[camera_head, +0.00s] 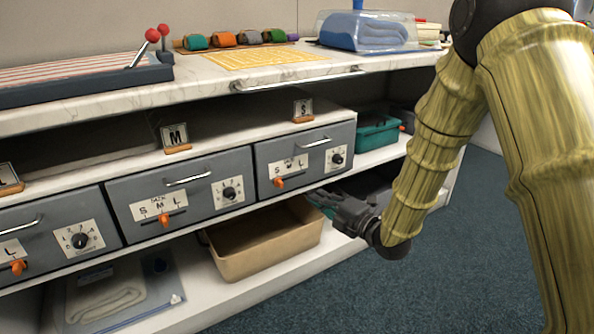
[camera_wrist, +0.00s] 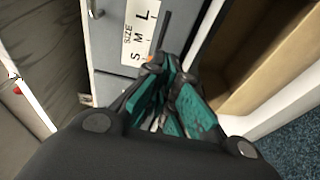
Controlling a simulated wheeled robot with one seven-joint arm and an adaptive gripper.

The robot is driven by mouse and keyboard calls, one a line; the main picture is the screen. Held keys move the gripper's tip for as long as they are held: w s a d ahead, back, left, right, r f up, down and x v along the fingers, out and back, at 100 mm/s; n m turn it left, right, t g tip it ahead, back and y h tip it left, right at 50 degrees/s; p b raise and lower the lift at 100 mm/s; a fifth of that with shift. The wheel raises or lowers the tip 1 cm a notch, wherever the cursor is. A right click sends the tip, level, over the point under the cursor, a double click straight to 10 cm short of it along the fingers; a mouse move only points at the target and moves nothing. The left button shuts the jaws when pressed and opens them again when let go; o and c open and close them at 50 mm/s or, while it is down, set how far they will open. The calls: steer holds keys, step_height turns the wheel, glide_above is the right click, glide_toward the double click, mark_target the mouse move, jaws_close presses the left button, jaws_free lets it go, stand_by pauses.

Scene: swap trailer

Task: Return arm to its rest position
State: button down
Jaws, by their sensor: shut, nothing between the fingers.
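My gripper (camera_head: 338,207) is at the end of my arm, in front of the shelf unit, just below the right-hand drawer (camera_head: 305,158) and above the right part of the tan bin (camera_head: 265,240). In the wrist view my gripper (camera_wrist: 172,95) shows its dark and teal fingers drawn together, with nothing between them. A drawer face with a size label (camera_wrist: 142,35) lies just beyond the fingers. Whether the fingertips touch the drawer cannot be told.
A counter (camera_head: 215,92) with a metal handle bar runs above the drawers. A teal bin (camera_head: 378,133) stands on the shelf at right. A bagged folded item (camera_head: 110,298) lies on the lower shelf. The blue carpet (camera_head: 460,270) at right is clear.

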steer(key=s+d+f+m+g+h+p, duration=0.1)
steer(key=s+d+f+m+h+p, duration=0.2)
steer(key=s+f+m, duration=0.4)
steer(key=s+d+f+m+g+h, duration=0.25)
steer(key=s+d+f+m, duration=0.2)
steer(key=f, duration=0.55)
steer(key=s+d+f+m+g+h+p, duration=0.1)
steer(key=s+d+f+m+h+p, duration=0.1)
steer(key=s+d+f+m+h, duration=0.45)
steer(key=s+d+f+m+g+p, duration=0.1)
steer(key=s+d+f+m+g, duration=0.2)
steer(key=s, duration=0.7)
steer(key=s+d+f+m+g+h+p, duration=0.1)
steer(key=s+d+f+m+g+p, duration=0.2)
steer(key=s, duration=0.7)
steer(key=s+d+f+m+g, duration=0.2)
steer(key=s+f+m, duration=0.15)
steer(key=s, duration=0.65)
step_height(320, 180, up, 38)
steer(key=p, duration=3.7)
steer(key=shift+w+p, duration=0.35)
steer(key=shift+w, duration=0.05)
steer(key=shift+a, duration=0.1)
